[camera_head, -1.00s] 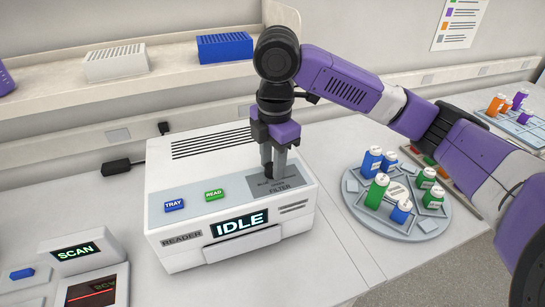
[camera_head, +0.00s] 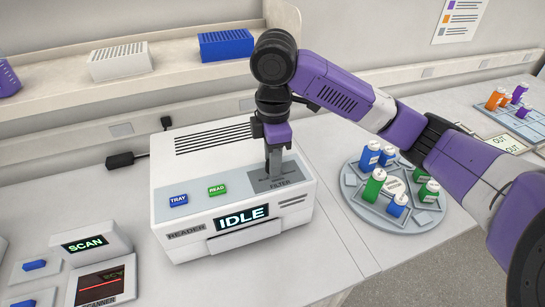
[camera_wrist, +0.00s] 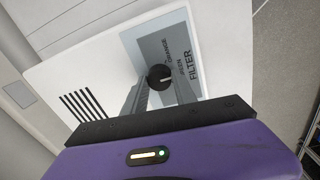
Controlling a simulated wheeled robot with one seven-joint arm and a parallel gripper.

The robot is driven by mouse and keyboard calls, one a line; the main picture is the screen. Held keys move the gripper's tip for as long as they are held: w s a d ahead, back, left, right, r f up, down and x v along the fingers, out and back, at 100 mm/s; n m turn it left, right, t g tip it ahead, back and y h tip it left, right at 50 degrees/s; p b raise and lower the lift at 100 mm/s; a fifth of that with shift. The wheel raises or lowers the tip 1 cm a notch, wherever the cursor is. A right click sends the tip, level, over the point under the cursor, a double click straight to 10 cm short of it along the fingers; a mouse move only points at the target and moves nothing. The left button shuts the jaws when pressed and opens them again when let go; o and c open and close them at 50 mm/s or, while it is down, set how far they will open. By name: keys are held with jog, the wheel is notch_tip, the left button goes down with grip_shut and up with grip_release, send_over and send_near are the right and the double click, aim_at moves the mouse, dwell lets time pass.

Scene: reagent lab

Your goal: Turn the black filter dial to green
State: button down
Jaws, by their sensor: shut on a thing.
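The black filter dial (camera_wrist: 159,75) sits on the grey FILTER panel (camera_wrist: 150,40) of the white reader (camera_head: 192,235). In the wrist view it is round and dark, with a small light mark on its face. The words GREEN and ORANGE are printed beside it; I cannot tell for certain which one the mark points at. My gripper (camera_head: 274,175) points down at the panel, its fingers on either side of the dial, and is shut on it. In the head view the fingers hide the dial. The reader's screen (camera_head: 242,217) shows IDLE.
TRAY (camera_head: 178,200) and READ (camera_head: 217,190) buttons lie left of the panel. A round carousel (camera_head: 360,210) with green and blue bottles stands right of the reader. A scanner (camera_head: 100,285) stands at the front left. Racks (camera_head: 120,62) sit on the back shelf.

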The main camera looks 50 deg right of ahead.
jog(key=shift+r, duration=0.1)
jog(key=c, duration=1)
grip_release()
jog(key=shift+s+a+r, duration=0.1)
jog(key=shift+r, duration=1.85)
jog(key=shift+s+a+r, duration=0.1)
jog(key=shift+r, duration=1.8)
